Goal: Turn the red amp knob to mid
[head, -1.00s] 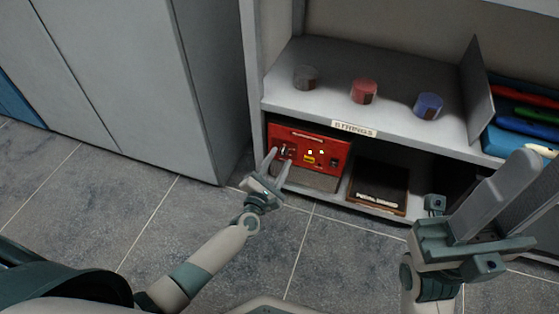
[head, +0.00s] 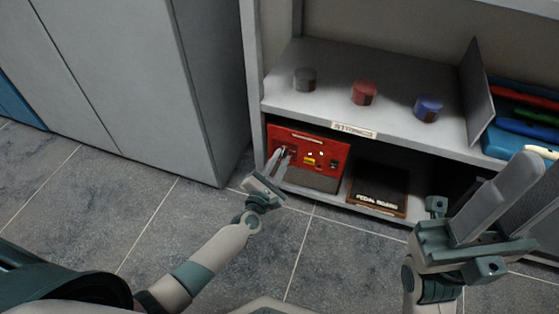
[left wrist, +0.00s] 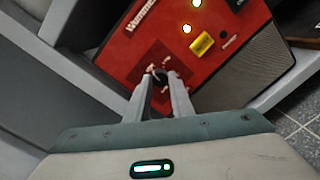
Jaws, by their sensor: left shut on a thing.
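The red amp (head: 308,160) stands in the lower shelf bay, its red panel facing up and out. Its knob (left wrist: 159,76) is small and dark, on a darker red patch with pale marks around it in the left wrist view. My left gripper (head: 281,153) is at the left part of the panel, shut on the knob; its fingertips (left wrist: 160,78) hide most of it. Which way the knob points cannot be told. My right gripper (head: 508,180) is held up at the right, away from the amp; its finger gap is unclear.
Grey, red and blue round tins (head: 364,93) stand on the shelf (head: 330,65) above. A dark pedal board (head: 378,190) sits right of the amp. A yellow label (left wrist: 202,43) and lit lamps are near the knob. Open floor (head: 330,250) lies in front.

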